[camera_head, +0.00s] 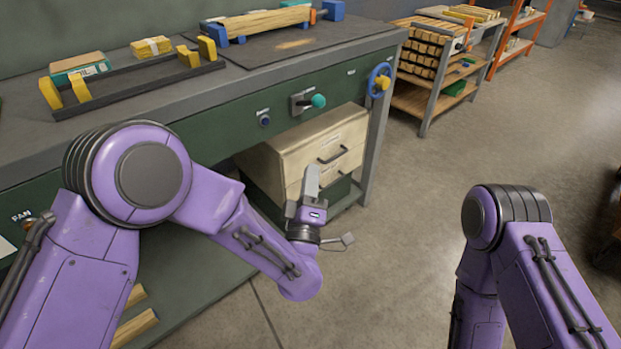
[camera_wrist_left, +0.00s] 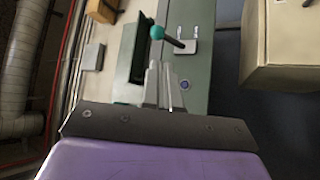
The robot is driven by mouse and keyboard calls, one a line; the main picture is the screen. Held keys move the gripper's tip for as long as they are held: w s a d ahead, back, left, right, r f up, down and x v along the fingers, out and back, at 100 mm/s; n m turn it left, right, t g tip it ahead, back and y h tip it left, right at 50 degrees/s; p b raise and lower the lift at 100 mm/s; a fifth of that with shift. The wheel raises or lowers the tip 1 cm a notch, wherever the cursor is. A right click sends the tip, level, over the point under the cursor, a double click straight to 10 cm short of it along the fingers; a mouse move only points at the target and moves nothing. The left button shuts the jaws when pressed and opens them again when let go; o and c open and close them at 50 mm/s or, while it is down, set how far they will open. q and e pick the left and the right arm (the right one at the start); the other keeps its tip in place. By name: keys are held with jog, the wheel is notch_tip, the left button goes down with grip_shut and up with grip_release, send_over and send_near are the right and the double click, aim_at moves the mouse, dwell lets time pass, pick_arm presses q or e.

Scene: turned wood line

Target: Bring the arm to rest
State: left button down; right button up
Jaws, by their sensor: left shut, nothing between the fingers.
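My left arm (camera_head: 150,175) is purple and comes in from the left in the head view, bent down in front of the green bench. My left gripper (camera_head: 311,178) points upward and is shut with nothing between the fingers. It is in front of the cream drawer unit under the bench. In the left wrist view the shut fingers (camera_wrist_left: 158,85) show below the teal-knobbed lever (camera_wrist_left: 157,33). My right arm (camera_head: 535,260) shows at the lower right of the head view. Its gripper is out of the picture.
The bench (camera_head: 235,85) carries a black rack (camera_head: 140,88) with yellow supports and a wood piece (camera_head: 265,22) between blue blocks. Its front has a teal-knobbed lever (camera_head: 318,101) and a blue handwheel (camera_head: 380,78). The drawer unit (camera_head: 320,145) stands below.

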dwell(0.4)
pick_arm(q)
jog(key=s+a+f+m+g+h, duration=0.1)
jog(key=a+f+m+g, duration=0.15)
jog(key=f, duration=0.35)
jog(key=s+a+f+m+g, duration=0.1)
jog(key=f+m+g, duration=0.25)
jog(key=f, duration=0.35)
jog(key=s+a+f+g+y, duration=0.5)
jog(key=s+a+f+g, duration=0.3)
jog(key=s+a+f, duration=0.85)
jog(key=s+a+f+n+g+y, duration=0.1)
jog(key=s+a+f+g, duration=0.2)
jog(key=s+a, duration=0.3)
jog(key=s+a+f+g+y, duration=0.15)
jog(key=s+a, duration=0.25)
jog(key=s, duration=0.4)
notch_tip(320, 180, up, 18)
jog(key=p, duration=1.8)
jog(key=shift+d+f+g, duration=0.15)
jog(key=shift+d+g, duration=0.15)
jog(key=shift+g, duration=0.05)
